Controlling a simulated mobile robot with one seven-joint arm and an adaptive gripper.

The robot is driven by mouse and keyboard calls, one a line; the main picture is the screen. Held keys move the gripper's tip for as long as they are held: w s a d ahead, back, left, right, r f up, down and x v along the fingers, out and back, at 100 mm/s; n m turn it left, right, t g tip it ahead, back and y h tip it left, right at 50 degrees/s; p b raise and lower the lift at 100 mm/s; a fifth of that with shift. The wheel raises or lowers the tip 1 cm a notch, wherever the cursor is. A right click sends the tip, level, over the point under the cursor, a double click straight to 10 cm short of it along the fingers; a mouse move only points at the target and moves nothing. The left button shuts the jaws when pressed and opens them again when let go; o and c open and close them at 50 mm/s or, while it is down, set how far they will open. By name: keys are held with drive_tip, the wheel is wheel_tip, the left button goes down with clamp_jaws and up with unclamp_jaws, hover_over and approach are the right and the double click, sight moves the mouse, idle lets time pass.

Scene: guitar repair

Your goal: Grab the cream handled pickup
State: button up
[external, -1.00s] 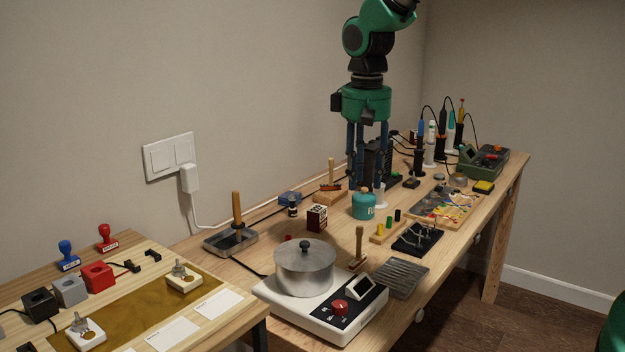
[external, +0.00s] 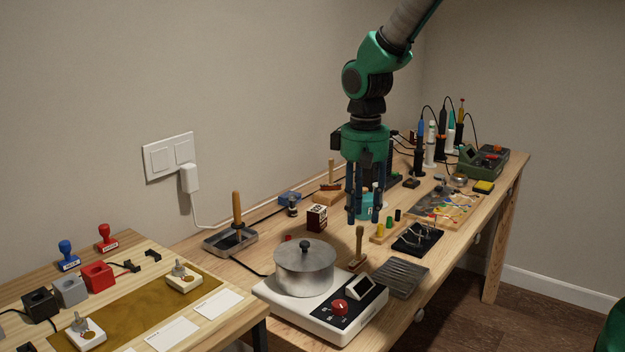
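I cannot pick out with certainty which thing is the cream handled pickup. A pale upright tool (external: 430,147) stands among several tools at the back right of the bench. My gripper (external: 364,214) points straight down over the middle of the bench, its dark blue fingers apart. A teal jar (external: 367,208) shows between and behind the fingers and is partly hidden by them. Whether the fingers touch it or stand in front of it, I cannot tell. No held thing shows.
A metal pot (external: 305,268) stands on a white hot plate (external: 308,318) at the front. A small dark red and white box (external: 317,218) is left of my gripper. A black tray (external: 417,238) and a ribbed grey tray (external: 400,278) lie to the right. Upright tools crowd the back.

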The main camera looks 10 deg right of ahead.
sight(360, 227)
drive_tip(key=shift+f, duration=0.2)
drive_tip(key=shift+f+b, duration=0.8)
drive_tip(key=shift+f, duration=1.8)
clamp_jaws()
